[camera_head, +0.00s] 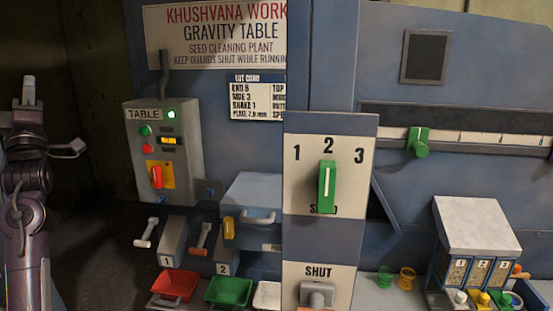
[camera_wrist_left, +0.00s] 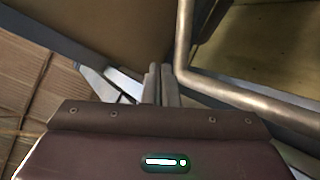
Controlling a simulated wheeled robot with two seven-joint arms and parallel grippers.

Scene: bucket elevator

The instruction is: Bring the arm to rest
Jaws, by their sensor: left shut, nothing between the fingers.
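My left arm stands upright at the left edge of the head view, with its gripper (camera_head: 28,88) pointing up. The gripper is clear of the machine and touches nothing there. In the left wrist view the two fingers (camera_wrist_left: 161,80) are close together and hold nothing. Behind them are a bent pipe and beams overhead. My right arm and gripper are not in view.
Right of my arm is a control box (camera_head: 160,150) with buttons and a red switch. A pillar with a green selector (camera_head: 327,186) stands mid-view. Below are red (camera_head: 176,284) and green (camera_head: 229,291) trays. A dark, open floor area lies between my arm and the machine.

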